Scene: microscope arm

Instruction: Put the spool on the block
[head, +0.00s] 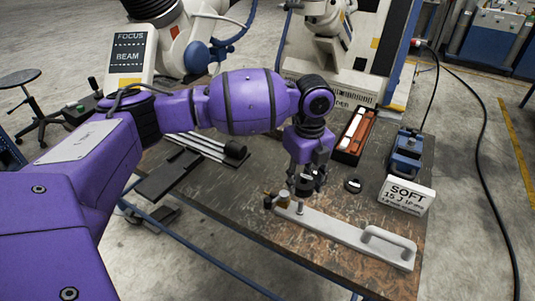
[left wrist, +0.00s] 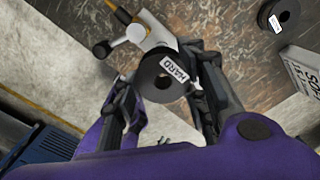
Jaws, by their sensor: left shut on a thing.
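A black ring-shaped spool labelled HARD (left wrist: 163,76) is between the fingers of my left gripper (left wrist: 168,90) in the left wrist view. In the head view my left gripper (head: 306,180) points down just above the left end of a pale bar; the spool in it is hard to make out there. A second dark, round spool (head: 353,185) lies on the table to the right, and shows with a white label in the left wrist view (left wrist: 277,16). A white block marked SOFT (head: 405,195) stands at the table's right side; its lettering also shows in the left wrist view (left wrist: 303,72).
The pale bar (head: 345,234) has a loop handle at its right end and small knobs at its left. A blue device (head: 405,150) and a red-and-white item in a dark tray (head: 353,135) stand behind. Dark flat pieces (head: 168,174) lie left.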

